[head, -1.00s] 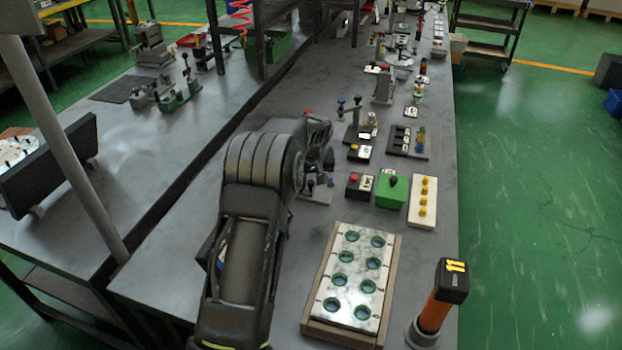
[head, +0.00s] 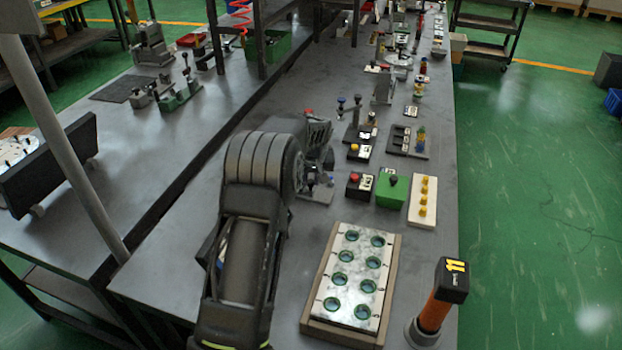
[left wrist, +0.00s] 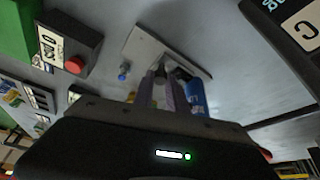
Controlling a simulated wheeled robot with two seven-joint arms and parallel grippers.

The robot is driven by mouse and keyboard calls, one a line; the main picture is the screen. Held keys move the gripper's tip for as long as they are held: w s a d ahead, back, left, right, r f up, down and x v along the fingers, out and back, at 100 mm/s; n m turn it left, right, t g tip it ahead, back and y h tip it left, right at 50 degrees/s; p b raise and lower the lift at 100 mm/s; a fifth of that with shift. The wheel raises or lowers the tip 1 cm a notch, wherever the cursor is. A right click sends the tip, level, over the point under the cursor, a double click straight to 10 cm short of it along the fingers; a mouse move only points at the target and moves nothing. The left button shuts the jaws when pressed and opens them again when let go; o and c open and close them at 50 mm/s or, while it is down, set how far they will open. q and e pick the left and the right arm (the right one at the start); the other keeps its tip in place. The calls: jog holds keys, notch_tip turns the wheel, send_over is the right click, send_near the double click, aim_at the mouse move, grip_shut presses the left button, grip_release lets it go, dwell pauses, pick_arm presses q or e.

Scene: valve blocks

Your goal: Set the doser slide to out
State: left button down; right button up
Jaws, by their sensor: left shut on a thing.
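The device under my left gripper, which I take to be the doser, has a light grey plate (head: 317,197) on the bench. My left gripper (left wrist: 165,82) is shut on a small dark part of this device, probably the slide's knob. The fingers hide most of that part, and I cannot read the slide's position. In the head view my left gripper (head: 318,170) points down at the device, partly behind my own forearm. My right gripper is not in view.
A red-button box (head: 359,186), a green box (head: 391,190) and a white block with yellow pegs (head: 423,203) stand to the right. A tray with round holes (head: 347,290) and an orange-black handle (head: 438,295) are nearer. Bare bench lies left of my gripper.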

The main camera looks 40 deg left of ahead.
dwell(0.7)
pick_arm(q)
jog(key=shift+w+d+f, duration=0.1)
jog(key=shift+w+d, duration=0.1)
jog(key=shift+d, duration=0.2)
jog(key=d, duration=0.1)
jog(key=w+d+b, duration=0.1)
jog(key=d, duration=0.1)
jog(key=d+b, duration=0.1)
jog(key=shift+w+d, duration=0.25)
jog(key=shift+d, duration=0.05)
jog(key=c, duration=1.6)
grip_release()
jog(key=shift+r, duration=0.2)
jog(key=shift+d+r, duration=0.1)
jog(key=shift+r, duration=0.25)
jog(key=b+v, duration=0.1)
jog(key=v, duration=0.6)
